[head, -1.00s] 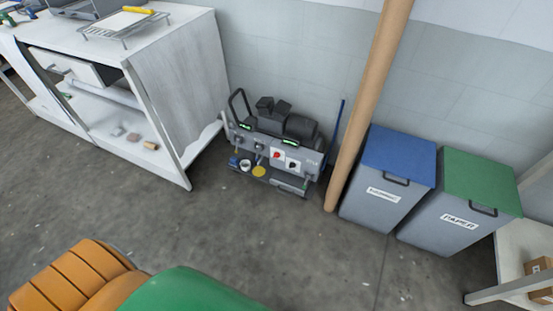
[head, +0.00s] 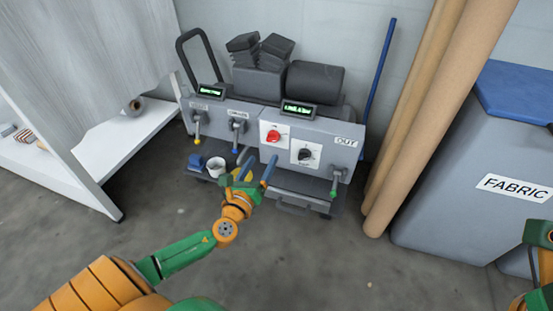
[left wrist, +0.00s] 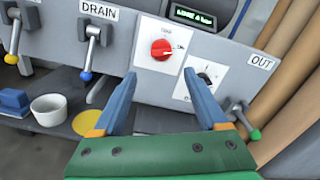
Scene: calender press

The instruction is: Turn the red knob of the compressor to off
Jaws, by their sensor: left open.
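The compressor (head: 232,119) stands on the floor against the wall, with a grey front panel. Its red knob (head: 274,135) sits on a white plate on that panel; it also shows in the left wrist view (left wrist: 162,49). A black knob (head: 305,154) is on another white plate to its lower right. My left gripper (head: 256,171) is open and empty in front of the panel, below the red knob and apart from it. In the left wrist view its two blue fingers (left wrist: 166,92) point at the panel, with the red knob beyond the gap. My right gripper's fingers do not show.
Levers with yellow, blue (head: 237,127) and green ends stick out from the panel. A white cup (head: 216,167) and a blue item stand on the ledge below.

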